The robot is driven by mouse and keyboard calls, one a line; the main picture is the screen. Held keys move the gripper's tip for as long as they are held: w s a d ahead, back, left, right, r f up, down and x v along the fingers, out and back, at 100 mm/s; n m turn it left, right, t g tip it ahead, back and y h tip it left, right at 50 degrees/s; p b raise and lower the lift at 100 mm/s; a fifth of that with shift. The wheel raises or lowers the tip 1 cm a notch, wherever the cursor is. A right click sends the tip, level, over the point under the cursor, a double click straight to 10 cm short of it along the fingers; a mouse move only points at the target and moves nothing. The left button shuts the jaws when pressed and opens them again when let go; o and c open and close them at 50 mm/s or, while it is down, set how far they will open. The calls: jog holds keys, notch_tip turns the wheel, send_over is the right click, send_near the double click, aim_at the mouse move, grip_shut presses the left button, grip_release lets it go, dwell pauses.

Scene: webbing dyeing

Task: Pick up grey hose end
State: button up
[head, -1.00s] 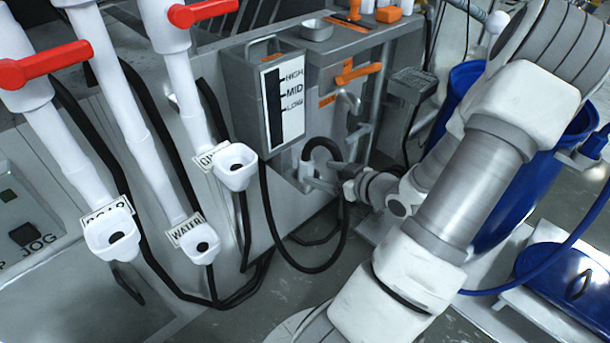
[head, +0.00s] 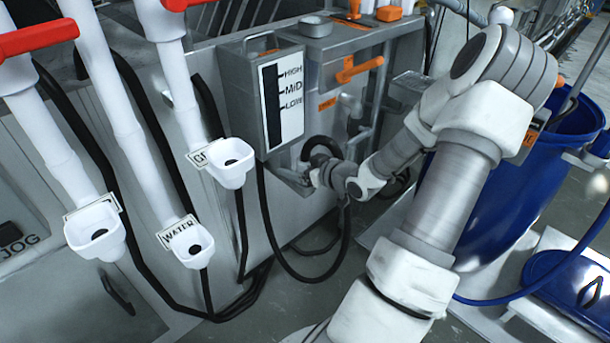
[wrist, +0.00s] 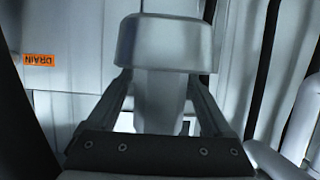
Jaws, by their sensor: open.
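The grey hose end (wrist: 165,45) fills the upper middle of the wrist view, with a wide rounded collar and a narrower body below it. My gripper (wrist: 162,85) is open, with one finger on each side of the narrower body, just under the collar. I cannot tell whether either finger touches it. In the head view my gripper (head: 312,176) is at the grey bracket (head: 290,177) low on the machine front, by the looped black hose (head: 318,146). My wrist mostly hides the hose end there.
The grey level box (head: 272,95) marked HIGH, MID and LOW is above and left of my gripper. An orange-handled valve (head: 358,68) is above it. White funnels, such as the WATER one (head: 190,243), stand left. A blue barrel (head: 495,195) is right of my arm.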

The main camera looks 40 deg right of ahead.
grip_shut()
jog(key=shift+r, duration=0.1)
dwell(0.4)
